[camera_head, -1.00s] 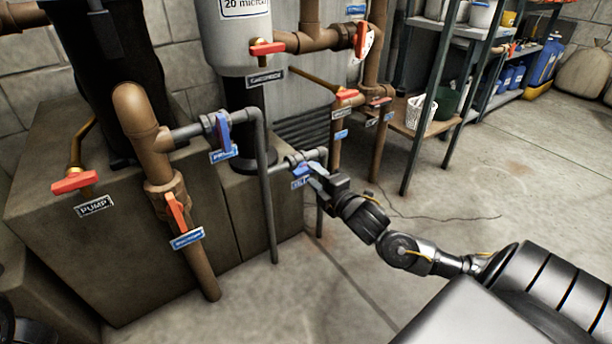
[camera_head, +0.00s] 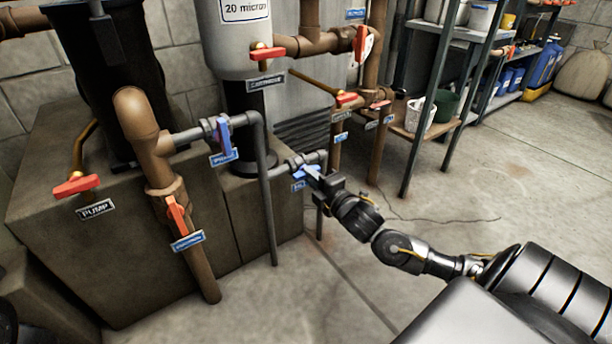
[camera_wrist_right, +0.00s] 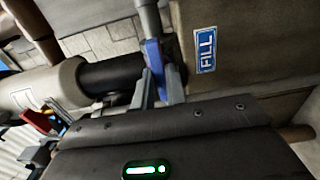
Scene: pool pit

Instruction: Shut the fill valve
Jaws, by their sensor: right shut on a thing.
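The fill valve has a blue lever handle (camera_head: 309,171) on a short grey pipe, low beside the filter stand in the head view. In the right wrist view the handle (camera_wrist_right: 154,58) runs away from the pipe end, beside a blue FILL label (camera_wrist_right: 206,50). My right gripper (camera_head: 317,176) reaches in from the right and is shut on this handle. In the wrist view its fingers (camera_wrist_right: 160,88) lie on either side of the blue lever. The gripper hides part of the valve in the head view. My left gripper is not in view.
Another blue-handled valve (camera_head: 223,136) sits left on the grey pipe. Red-handled valves stand around, including the pump valve (camera_head: 76,186) and one on the brown pipe (camera_head: 176,214). A vertical grey pipe (camera_head: 268,215) stands just left of my gripper.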

